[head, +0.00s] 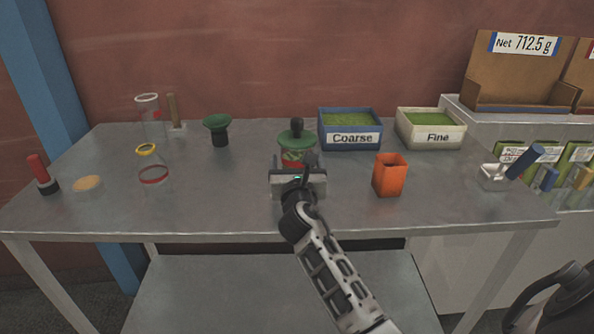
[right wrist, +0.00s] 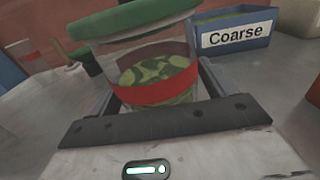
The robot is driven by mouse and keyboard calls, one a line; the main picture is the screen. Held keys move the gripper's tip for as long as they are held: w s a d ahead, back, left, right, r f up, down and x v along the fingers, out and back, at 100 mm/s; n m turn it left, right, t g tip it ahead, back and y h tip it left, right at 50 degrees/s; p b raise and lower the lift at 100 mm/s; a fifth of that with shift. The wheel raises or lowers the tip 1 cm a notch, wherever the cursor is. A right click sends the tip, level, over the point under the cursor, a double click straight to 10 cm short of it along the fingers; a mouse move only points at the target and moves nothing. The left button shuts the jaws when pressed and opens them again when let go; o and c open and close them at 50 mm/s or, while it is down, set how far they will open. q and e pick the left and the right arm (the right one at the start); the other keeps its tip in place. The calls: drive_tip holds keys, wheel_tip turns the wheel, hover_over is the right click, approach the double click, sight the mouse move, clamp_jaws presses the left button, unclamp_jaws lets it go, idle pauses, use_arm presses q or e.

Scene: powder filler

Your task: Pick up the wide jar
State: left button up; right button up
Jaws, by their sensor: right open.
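The wide jar (head: 294,155) stands upright on the grey table. It is clear, with a green lid, a dark knob on top and a red band. In the right wrist view the jar (right wrist: 155,75) shows green contents behind the glass. My right gripper (head: 298,174) is at the jar's near side and hides its lower part in the head view. In the right wrist view its open fingers reach along the jar's left and right sides. I cannot tell whether they touch the glass. My left gripper is not in view.
Blue Coarse bin (head: 350,138) and white Fine bin (head: 430,139) stand behind right. An orange cup (head: 390,176) is right of the gripper. A green funnel (head: 217,130) and yellow-rimmed glass vessel (head: 152,170) stand left. The table front (head: 230,215) is clear.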

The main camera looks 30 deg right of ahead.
drive_tip(key=shift+w+d, duration=0.15)
drive_tip(key=c, duration=1.1)
drive_tip(key=shift+o, duration=0.3)
drive_tip(key=shift+r, duration=0.1)
